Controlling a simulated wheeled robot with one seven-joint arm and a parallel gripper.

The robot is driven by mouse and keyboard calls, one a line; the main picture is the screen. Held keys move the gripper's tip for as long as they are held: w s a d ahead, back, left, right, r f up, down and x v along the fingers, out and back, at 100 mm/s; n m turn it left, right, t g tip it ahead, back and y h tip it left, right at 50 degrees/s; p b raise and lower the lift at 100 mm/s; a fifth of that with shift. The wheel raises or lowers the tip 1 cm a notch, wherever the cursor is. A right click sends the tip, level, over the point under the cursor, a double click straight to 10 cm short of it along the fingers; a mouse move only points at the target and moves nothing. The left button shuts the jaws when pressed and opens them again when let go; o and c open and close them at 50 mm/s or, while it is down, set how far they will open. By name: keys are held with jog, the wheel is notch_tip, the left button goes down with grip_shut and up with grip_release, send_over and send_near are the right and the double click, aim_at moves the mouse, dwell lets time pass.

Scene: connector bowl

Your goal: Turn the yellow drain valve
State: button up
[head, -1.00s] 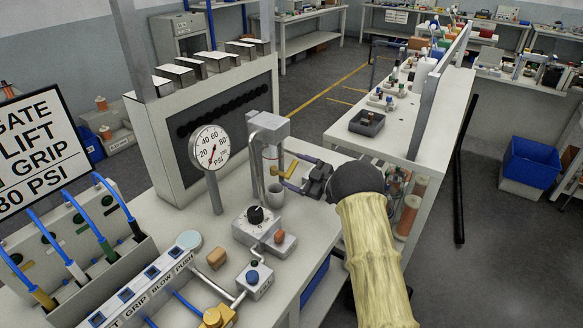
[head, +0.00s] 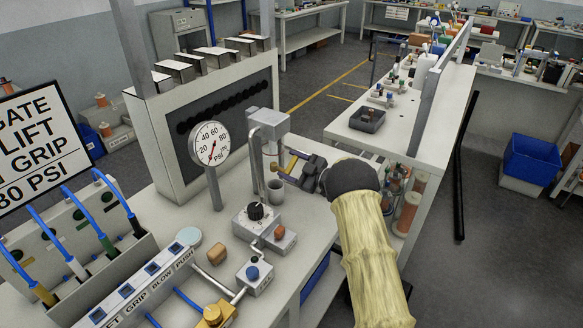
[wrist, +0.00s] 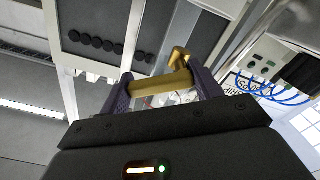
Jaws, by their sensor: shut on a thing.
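The yellow drain valve (wrist: 160,84) shows in the wrist view as an L-shaped handle spanning the space between my two dark purple fingers. My gripper (wrist: 163,90) is shut on this handle, with a finger at each end. In the head view, my gripper (head: 288,166) is at the grey metal filter unit (head: 268,124) on the bench. Only a small yellow part of the valve (head: 291,163) shows there; my fingers hide the rest.
A pressure gauge (head: 210,144) on a post stands left of the filter unit. A grey cup (head: 277,190) stands below it, beside a block with a black knob (head: 255,211). A sign (head: 42,140) and blue hoses are at the left.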

jog(key=shift+s+a+n+b, duration=0.1)
jog(key=shift+n+b, duration=0.8)
jog(key=shift+b, duration=0.35)
jog(key=shift+s+r+n, duration=0.1)
jog(key=shift+r+n, duration=0.1)
jog(key=shift+n, duration=0.1)
jog(key=o, duration=1)
jog(key=b+v, duration=0.3)
jog(key=v, duration=1.4)
jog(key=shift+s, duration=0.1)
